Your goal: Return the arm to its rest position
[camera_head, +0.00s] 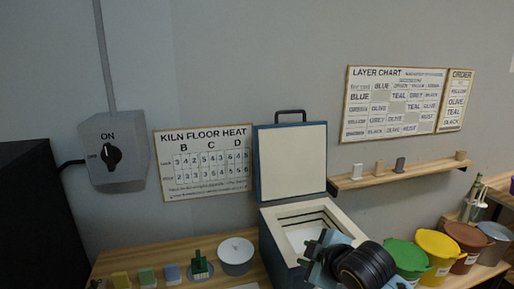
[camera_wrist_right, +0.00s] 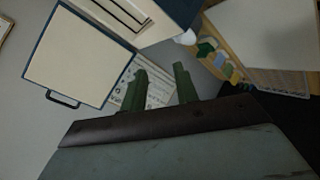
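My right gripper (camera_head: 322,248) is in front of the open kiln (camera_head: 272,240) at the lower middle of the head view, covering part of its opening. In the right wrist view, the two dark green fingers of the gripper (camera_wrist_right: 160,74) stand apart with nothing between them; a wall chart shows behind the gap. My right arm's dark rounded link is beside it at the bottom of the head view. My left gripper is not in view.
The kiln's lid (camera_head: 292,160) stands open. A green bucket (camera_head: 407,260), a yellow bucket (camera_head: 438,254) and others stand at right. A wall shelf (camera_head: 400,172) holds small tiles.

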